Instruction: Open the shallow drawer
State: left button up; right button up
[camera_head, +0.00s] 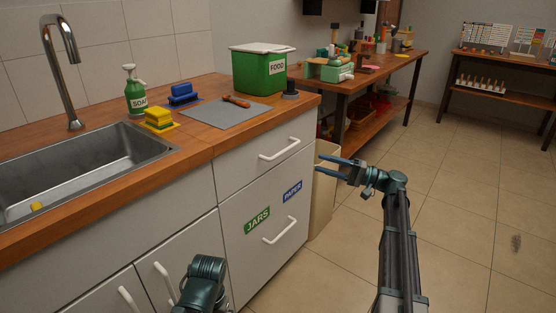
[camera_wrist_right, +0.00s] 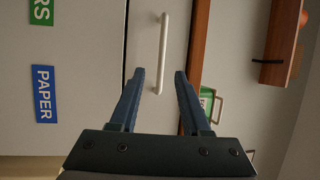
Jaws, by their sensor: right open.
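The shallow drawer (camera_head: 262,157) is the upper white front under the wooden counter, and it is closed. Its white bar handle (camera_head: 279,148) also shows in the right wrist view (camera_wrist_right: 163,50), running up and down there. My right gripper (camera_head: 320,164) is open and empty, to the right of the drawer front in the head view. In the right wrist view its two blue fingers point at the handle, which lies between their lines, mostly beyond the tips. I cannot tell the exact gap. Part of my left arm shows at the bottom; its gripper fingers are not visible.
Below is a deeper front (camera_head: 263,233) with JARS and PAPER labels and its own handle (camera_head: 279,230). A beige bin (camera_head: 323,200) stands right of the cabinet. The counter holds a green FOOD bin (camera_head: 258,72), a grey mat (camera_head: 222,120) and soap (camera_head: 135,94). Floor at right is clear.

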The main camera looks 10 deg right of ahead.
aim_at(286, 149)
jog(key=p+x, duration=0.1)
jog(key=x, duration=0.8)
jog(key=p+x, duration=0.1)
jog(key=x, duration=0.3)
jog(key=shift+w+r+p, duration=0.3)
grip_shut()
dwell(1.2)
